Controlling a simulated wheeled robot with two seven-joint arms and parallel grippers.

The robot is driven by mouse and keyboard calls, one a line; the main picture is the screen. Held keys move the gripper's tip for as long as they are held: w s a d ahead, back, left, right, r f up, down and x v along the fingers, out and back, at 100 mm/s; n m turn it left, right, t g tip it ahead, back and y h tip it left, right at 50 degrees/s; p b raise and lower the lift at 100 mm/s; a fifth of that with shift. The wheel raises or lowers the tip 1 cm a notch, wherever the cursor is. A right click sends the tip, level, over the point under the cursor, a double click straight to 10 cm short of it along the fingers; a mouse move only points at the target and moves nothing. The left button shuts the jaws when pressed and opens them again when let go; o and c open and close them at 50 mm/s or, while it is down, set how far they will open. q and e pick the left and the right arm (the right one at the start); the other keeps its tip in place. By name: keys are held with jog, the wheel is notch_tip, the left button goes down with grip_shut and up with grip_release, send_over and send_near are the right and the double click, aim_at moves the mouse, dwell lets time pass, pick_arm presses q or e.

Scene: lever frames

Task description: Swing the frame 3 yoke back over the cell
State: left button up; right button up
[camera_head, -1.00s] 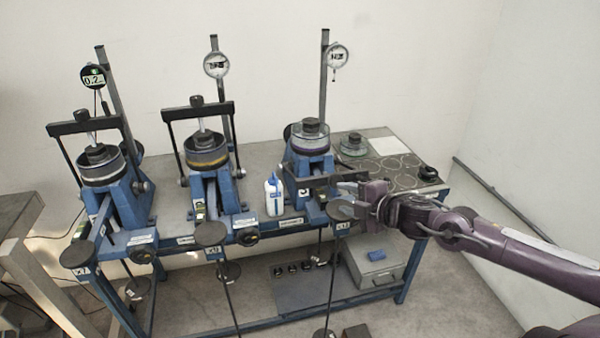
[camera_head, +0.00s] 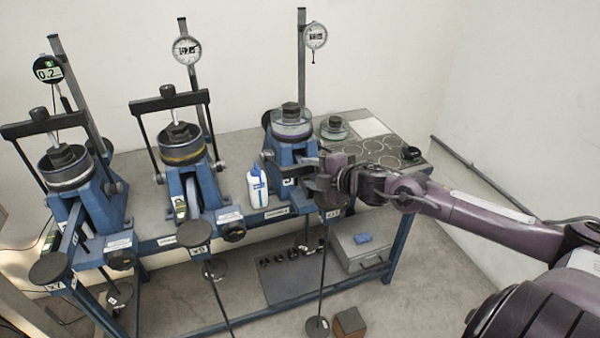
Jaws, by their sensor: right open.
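The rightmost lever frame (camera_head: 305,151), which I take as frame 3, has a cell (camera_head: 291,124) with a dark top cap and no yoke bar across it. Its dark yoke (camera_head: 284,170) looks swung down in front of the cell, partly hidden by my right gripper. My right gripper (camera_head: 318,172) is open at the right part of this yoke. I cannot tell if its fingers touch or straddle the bar. The left frame's yoke (camera_head: 50,124) and the middle frame's yoke (camera_head: 168,100) stand over their cells. My left gripper is not in view.
A white bottle (camera_head: 257,188) stands left of the yoke. A dial gauge (camera_head: 315,36) hangs on a post behind the cell. A small glass dish (camera_head: 334,128) sits on the blue bench's back right. A hanger rod (camera_head: 323,265) hangs below my gripper.

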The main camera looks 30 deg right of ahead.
aim_at(303, 171)
jog(key=shift+x, duration=2)
jog(key=shift+a, duration=0.15)
grip_shut()
